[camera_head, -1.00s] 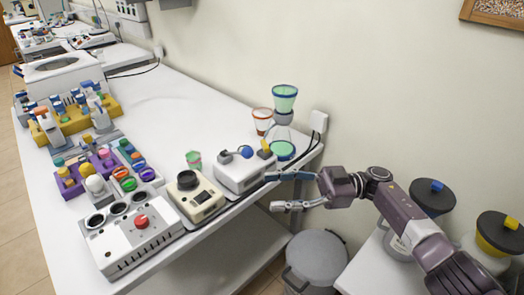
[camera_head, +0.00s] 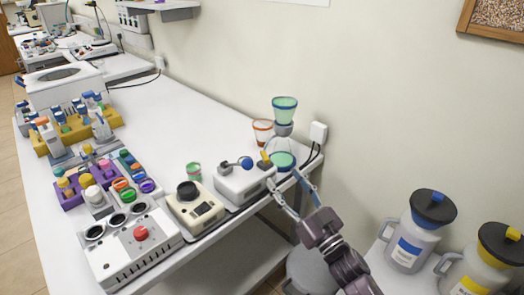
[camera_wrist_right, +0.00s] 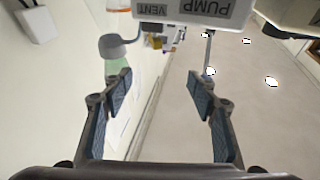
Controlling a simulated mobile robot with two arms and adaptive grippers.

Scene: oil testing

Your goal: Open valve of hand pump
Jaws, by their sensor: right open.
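The hand pump (camera_head: 238,186) is a white box at the table's front right edge, with a blue-knobbed lever (camera_head: 246,163) on top. Its yellow valve handle (camera_head: 265,160) stands at the right end. My right gripper (camera_head: 284,182) is open and empty, its fingers reaching up beside the pump's right end, close to the valve. In the right wrist view, my open fingers (camera_wrist_right: 160,85) lie below the white pump body (camera_wrist_right: 188,12) marked PUMP and VENT. A small yellowish part (camera_wrist_right: 154,42), probably the valve, shows beyond the fingers, apart from them. My left gripper is out of view.
A green funnel on a flask (camera_head: 284,105) and an orange-rimmed beaker (camera_head: 263,131) stand just behind the pump. A cream device (camera_head: 195,206) sits to its left. A grey bin (camera_head: 312,268) is below the gripper. Jugs (camera_head: 412,240) stand at right.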

